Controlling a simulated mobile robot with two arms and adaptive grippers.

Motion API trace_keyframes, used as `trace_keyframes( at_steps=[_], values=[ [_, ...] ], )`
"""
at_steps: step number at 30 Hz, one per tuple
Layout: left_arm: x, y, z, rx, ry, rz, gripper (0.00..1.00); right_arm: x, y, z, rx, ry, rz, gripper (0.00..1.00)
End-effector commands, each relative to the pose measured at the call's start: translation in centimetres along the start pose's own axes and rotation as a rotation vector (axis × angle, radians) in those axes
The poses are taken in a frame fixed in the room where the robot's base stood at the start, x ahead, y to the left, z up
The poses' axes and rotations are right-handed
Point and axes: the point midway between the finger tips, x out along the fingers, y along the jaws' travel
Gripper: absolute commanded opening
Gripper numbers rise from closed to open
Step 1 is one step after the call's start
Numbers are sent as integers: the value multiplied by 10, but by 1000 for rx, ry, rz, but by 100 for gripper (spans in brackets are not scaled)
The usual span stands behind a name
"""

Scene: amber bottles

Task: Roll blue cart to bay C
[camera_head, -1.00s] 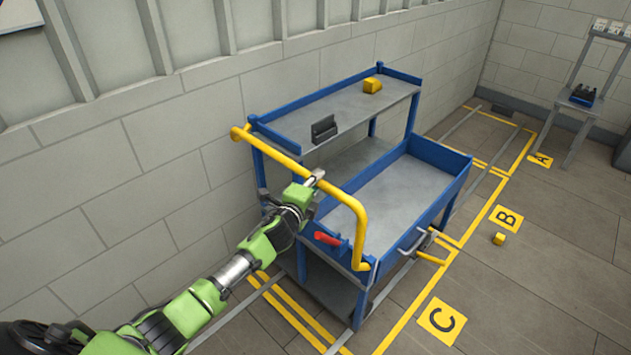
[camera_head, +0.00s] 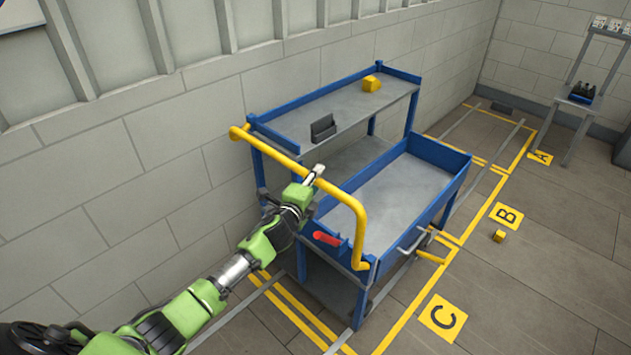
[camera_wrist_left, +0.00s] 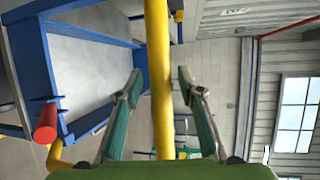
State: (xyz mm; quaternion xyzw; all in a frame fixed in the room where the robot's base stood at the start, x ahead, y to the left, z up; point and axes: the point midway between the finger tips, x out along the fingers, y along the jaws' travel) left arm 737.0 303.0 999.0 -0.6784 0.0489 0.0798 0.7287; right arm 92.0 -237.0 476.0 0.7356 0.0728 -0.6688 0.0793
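The blue cart (camera_head: 415,147) has grey shelves and a yellow push handle (camera_head: 348,202) at its near end. A red lever (camera_head: 327,238) is on that end, under the handle. The bay C sign (camera_head: 442,318) lies on the floor beside the cart's near part; the exact wheel positions are hidden. My left gripper (camera_head: 313,176) is at the handle. In the left wrist view its fingers (camera_wrist_left: 157,84) are apart, with the yellow handle (camera_wrist_left: 158,50) running between them and gaps on both sides. The red lever (camera_wrist_left: 46,122) shows at left there. My right gripper is not in view.
A yellow block (camera_head: 371,84) and a dark holder (camera_head: 322,128) sit on the top shelf. Signs B (camera_head: 506,215) and A (camera_head: 541,158) mark bays farther along. A small yellow block (camera_head: 498,236) lies near B. The wall runs close behind the cart.

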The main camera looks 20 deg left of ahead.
Motion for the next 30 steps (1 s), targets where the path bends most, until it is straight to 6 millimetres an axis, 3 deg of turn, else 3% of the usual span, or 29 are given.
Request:
trace_keyframes(
  at_steps=[8,21,30],
  values=[
    [-18,2,1,1,0,1,35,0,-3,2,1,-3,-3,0],
    [-94,1,0,1,2,2,35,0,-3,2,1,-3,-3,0],
    [-119,0,0,0,1,0,35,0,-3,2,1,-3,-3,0]
  ],
)
